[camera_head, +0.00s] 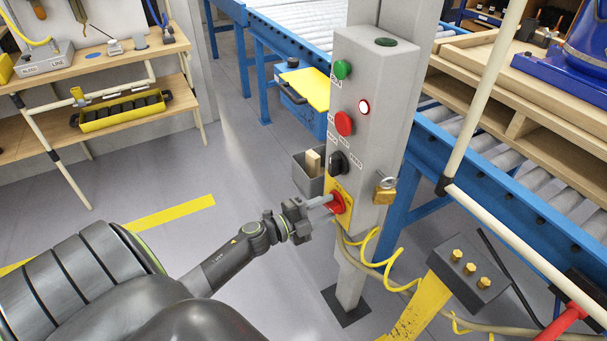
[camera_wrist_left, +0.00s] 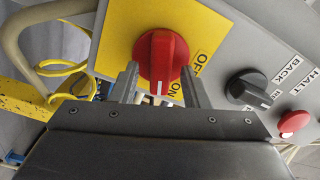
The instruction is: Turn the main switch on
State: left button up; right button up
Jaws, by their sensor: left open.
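The main switch is a red rotary knob (camera_head: 337,203) on a yellow plate low on the grey control post. In the left wrist view the knob (camera_wrist_left: 160,58) shows large, with its white mark at the lower edge close to the ON lettering. The OFF lettering is to the right of it. My left gripper (camera_head: 322,201) is open at the knob. In the left wrist view its fingers (camera_wrist_left: 160,85) stand on either side of the knob's lower part. I cannot tell whether they touch it. My right gripper is not in view.
On the post above are a black selector (camera_head: 338,163), a red button (camera_head: 344,123), a lit lamp (camera_head: 364,107) and a green button (camera_head: 342,69). A brass padlock (camera_head: 384,192) hangs on its side. A yellow hose (camera_head: 372,245) and a yellow stand (camera_head: 417,302) are close by.

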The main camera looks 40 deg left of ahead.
pick_arm(q)
jog(key=shift+s, duration=0.1)
jog(key=shift+s+a+f, duration=0.1)
jog(key=shift+s+a, duration=0.1)
jog(key=shift+s, duration=0.1)
jog(key=b+v, duration=0.2)
jog(key=v, duration=1.4)
jog(key=shift+s+b, duration=0.25)
jog(key=shift+b, duration=0.15)
jog(key=shift+a, duration=0.1)
